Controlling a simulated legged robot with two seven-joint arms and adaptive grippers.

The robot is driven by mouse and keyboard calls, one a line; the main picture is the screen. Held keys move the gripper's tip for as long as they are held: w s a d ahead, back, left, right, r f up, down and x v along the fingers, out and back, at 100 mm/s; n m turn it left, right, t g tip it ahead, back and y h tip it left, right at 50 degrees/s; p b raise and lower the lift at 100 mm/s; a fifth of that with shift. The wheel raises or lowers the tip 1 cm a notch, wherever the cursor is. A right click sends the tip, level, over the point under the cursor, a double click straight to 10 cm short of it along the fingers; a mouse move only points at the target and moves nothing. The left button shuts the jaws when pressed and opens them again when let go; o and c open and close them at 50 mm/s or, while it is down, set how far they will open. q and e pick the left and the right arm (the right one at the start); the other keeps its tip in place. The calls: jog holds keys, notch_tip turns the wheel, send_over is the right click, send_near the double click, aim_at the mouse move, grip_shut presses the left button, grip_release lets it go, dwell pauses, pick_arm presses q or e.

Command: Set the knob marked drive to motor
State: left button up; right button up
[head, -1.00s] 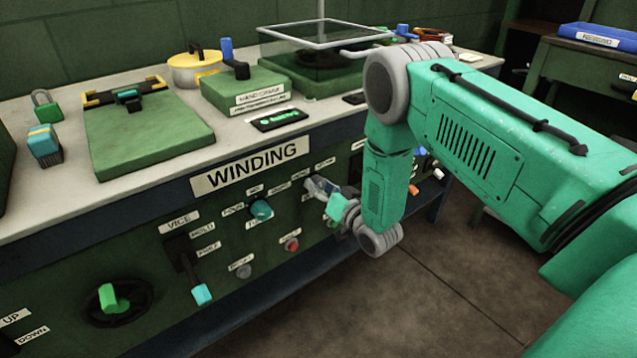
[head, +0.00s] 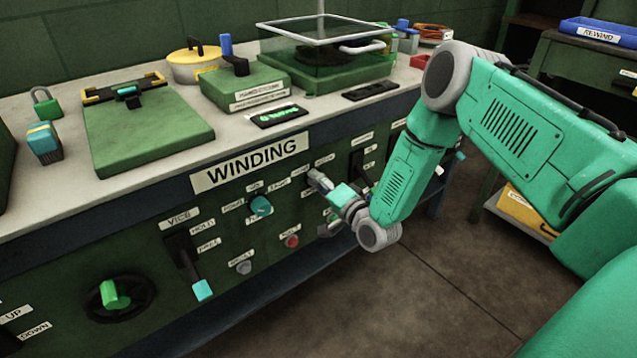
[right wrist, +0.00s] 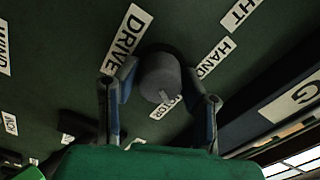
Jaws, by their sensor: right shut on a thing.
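The drive knob (right wrist: 160,76) is a dark round knob on the green winding panel, seen in the right wrist view beside the DRIVE label (right wrist: 126,38). A small pale mark on it lies at its lower edge, close to the partly covered MOTOR label (right wrist: 163,108). The HAND label (right wrist: 217,57) is to its right. My right gripper (right wrist: 161,84) has a finger on each side of the knob and is shut on it. In the head view my right gripper (head: 320,181) is at the panel and hides most of the knob. My left gripper is out of view.
Close by on the panel are a teal knob (head: 261,206), a red button (head: 291,241), a grey button (head: 244,267) and the vice lever (head: 201,289). A black switch (head: 356,165) is just right of my gripper. The floor in front is clear.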

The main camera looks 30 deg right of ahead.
jog(key=shift+s+f, duration=0.1)
jog(key=shift+f, duration=0.15)
dwell(0.3)
jog(key=o, duration=1.1)
jog(key=shift+o, duration=0.2)
jog(key=shift+d, duration=0.1)
jog(key=shift+s, duration=0.1)
jog(key=s+d, duration=0.1)
jog(key=s, duration=1)
jog(key=shift+s, duration=0.3)
